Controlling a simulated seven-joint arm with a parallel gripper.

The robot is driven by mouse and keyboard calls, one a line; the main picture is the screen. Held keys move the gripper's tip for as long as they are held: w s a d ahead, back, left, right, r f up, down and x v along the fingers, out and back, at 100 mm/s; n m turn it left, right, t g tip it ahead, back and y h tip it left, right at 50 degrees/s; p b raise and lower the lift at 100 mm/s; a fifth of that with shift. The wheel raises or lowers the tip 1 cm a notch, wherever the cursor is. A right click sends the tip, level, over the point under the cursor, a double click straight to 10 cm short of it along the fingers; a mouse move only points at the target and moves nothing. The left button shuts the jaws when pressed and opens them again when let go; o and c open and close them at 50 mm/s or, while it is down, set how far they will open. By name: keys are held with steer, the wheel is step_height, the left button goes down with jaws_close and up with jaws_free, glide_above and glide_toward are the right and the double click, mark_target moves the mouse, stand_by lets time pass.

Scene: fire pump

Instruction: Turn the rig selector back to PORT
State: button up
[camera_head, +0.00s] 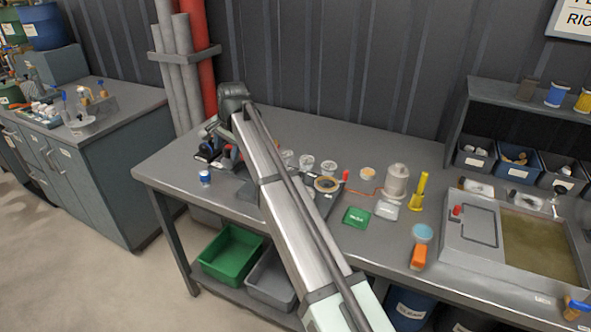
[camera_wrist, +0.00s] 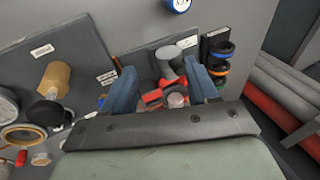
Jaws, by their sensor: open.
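My gripper (camera_wrist: 160,68) is open, its two blue fingers apart and apparently empty. Between and beyond the fingers in the wrist view are a red lever-like part (camera_wrist: 152,95) and a grey rounded fitting (camera_wrist: 168,60) on a grey plate; this looks like the rig selector, but its label is too small to read. Which way it points I cannot tell. In the head view my gripper (camera_head: 212,130) is at the left end of the bench, above red parts (camera_head: 228,156). My arm hides much of that area. I cannot tell whether the fingers touch anything.
Dark, blue and orange rings (camera_wrist: 220,62) stand close beside the right finger. A tan cylinder (camera_wrist: 54,78) is to the left. A blue-and-white can (camera_head: 205,177) stands near the bench's front edge. Red and grey pipes (camera_head: 198,60) rise behind. A green card (camera_head: 356,217) lies farther right.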

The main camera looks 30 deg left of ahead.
steer(key=w+d+r+g+h, duration=0.1)
steer(key=w+d+r+h, duration=0.15)
steer(key=w+d, duration=0.45)
steer(key=w+d+r+g+h, duration=0.1)
steer(key=w+d+r, duration=0.15)
steer(key=d, duration=0.95)
steer(key=shift+h, duration=0.25)
step_height(320, 180, down, 14)
steer(key=shift+a+r, duration=0.1)
steer(key=shift+r, duration=0.15)
steer(key=shift+c, duration=0.4)
steer(key=c, duration=1)
